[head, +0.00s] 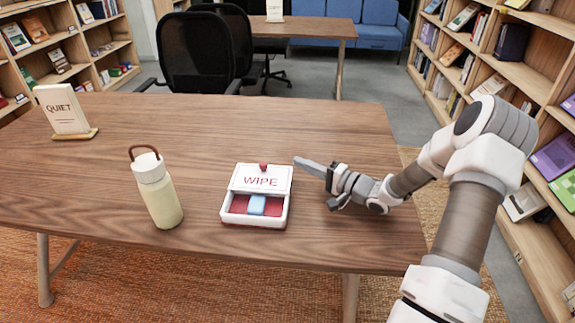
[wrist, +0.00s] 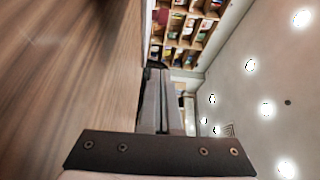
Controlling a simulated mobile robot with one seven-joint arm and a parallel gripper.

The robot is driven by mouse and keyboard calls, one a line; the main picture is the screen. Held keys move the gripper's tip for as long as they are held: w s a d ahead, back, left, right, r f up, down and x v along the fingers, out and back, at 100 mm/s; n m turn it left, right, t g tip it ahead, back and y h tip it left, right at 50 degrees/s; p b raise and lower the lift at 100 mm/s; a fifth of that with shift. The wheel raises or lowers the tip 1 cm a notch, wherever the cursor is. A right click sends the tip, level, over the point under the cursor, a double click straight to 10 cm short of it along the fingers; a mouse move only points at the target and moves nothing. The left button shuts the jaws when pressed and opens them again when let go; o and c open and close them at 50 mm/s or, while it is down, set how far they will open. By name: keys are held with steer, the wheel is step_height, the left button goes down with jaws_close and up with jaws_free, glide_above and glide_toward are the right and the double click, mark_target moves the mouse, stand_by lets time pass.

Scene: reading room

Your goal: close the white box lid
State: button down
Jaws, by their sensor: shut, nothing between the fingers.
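The white box (head: 226,218) sits on the wooden table near its front edge, left of my gripper. Its white lid (head: 240,181), marked "WIPE" in red and with a red knob (head: 263,166), covers the rear part. The front part is open and shows a red interior with a light blue block (head: 257,205). I cannot tell whether the lid is tilted up or slid back. My gripper (head: 298,161) is shut and empty, its fingertips pointing left close to the lid's back right corner; contact is unclear. In the wrist view the shut fingers (wrist: 159,90) show, but not the box.
A pale bottle (head: 160,195) with a brown handle stands left of the box. A "QUIET" sign (head: 63,110) stands at the table's back left. The wooden table (head: 240,120) is clear behind the box. Black chairs (head: 196,50) stand beyond it, bookshelves on both sides.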

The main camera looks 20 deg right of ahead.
mark_target(269, 190)
steer(key=b+x, duration=0.2)
steer(key=x, duration=0.7)
steer(key=shift+s+a+f, duration=0.1)
steer(key=shift+s+f, duration=0.05)
steer(key=shift+s+a+b, duration=0.2)
steer(key=shift+s+b, duration=0.05)
steer(key=shift+s, duration=0.35)
steer(key=shift+s+a+b, duration=0.2)
steer(key=shift+s+a, duration=0.05)
steer(key=shift+s, duration=0.3)
steer(key=shift+s+a, duration=0.4)
steer(key=shift+s, duration=0.25)
steer(key=s+a+p, duration=0.1)
steer(key=s, duration=0.1)
steer(key=s+a+p, duration=0.1)
steer(key=s, duration=0.2)
steer(key=s+a+p, duration=0.1)
steer(key=s, duration=0.2)
steer(key=shift+s+a, duration=0.2)
